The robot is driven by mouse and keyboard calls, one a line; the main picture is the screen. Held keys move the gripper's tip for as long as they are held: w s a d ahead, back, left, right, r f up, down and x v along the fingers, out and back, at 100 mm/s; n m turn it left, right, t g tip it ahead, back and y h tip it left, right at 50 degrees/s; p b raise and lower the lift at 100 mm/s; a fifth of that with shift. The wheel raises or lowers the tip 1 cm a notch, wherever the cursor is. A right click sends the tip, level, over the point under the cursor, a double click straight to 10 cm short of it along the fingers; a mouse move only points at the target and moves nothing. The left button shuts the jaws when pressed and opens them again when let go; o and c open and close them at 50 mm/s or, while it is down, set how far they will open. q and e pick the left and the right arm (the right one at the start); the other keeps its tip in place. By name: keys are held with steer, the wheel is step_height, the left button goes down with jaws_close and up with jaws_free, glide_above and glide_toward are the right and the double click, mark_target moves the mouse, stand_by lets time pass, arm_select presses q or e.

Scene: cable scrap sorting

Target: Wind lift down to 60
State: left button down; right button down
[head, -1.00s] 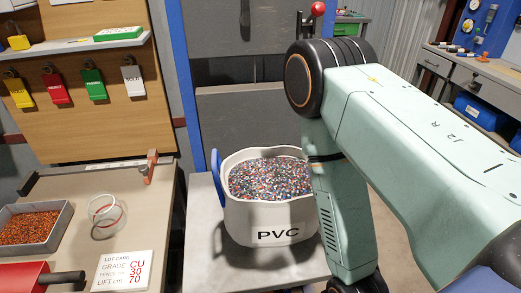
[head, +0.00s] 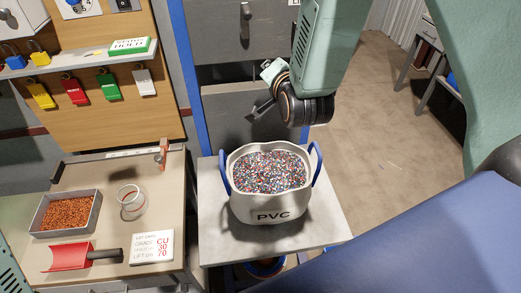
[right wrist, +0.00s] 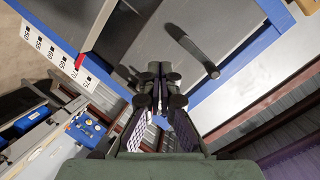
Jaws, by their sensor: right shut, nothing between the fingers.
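A lift scale with a row of numbers (right wrist: 38,44) runs along the blue frame (right wrist: 100,75) at the upper left of the right wrist view. Its red pointer (right wrist: 80,61) stands near the 70 mark. A dark handle (right wrist: 190,45) with a rounded end projects from the grey panel in that view. My right gripper (right wrist: 160,70) is shut and empty, apart from the handle. In the head view my right gripper (head: 258,110) is in front of the grey panel (head: 215,50), above and behind the PVC bag. My left gripper is out of view.
The white PVC bag (head: 268,215) of coloured granules stands on a grey platform (head: 325,226). Left, a bench holds a copper-granule tray (head: 96,213), a clear cup (head: 130,203), a red scoop (head: 68,257) and a lot card (head: 151,247). Open floor (head: 385,110) lies right.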

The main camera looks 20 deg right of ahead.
step_height(320, 180, up, 7)
steer(key=w+d+m+t+h, duration=0.2)
steer(key=m+t, duration=0.1)
steer(key=m, duration=0.5)
arm_select(q)
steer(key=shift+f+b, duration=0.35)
steer(key=shift+b, duration=0.35)
arm_select(e)
steer(key=x, duration=0.9)
steer(key=shift+a+f, duration=0.3)
steer(key=shift+a, duration=0.05)
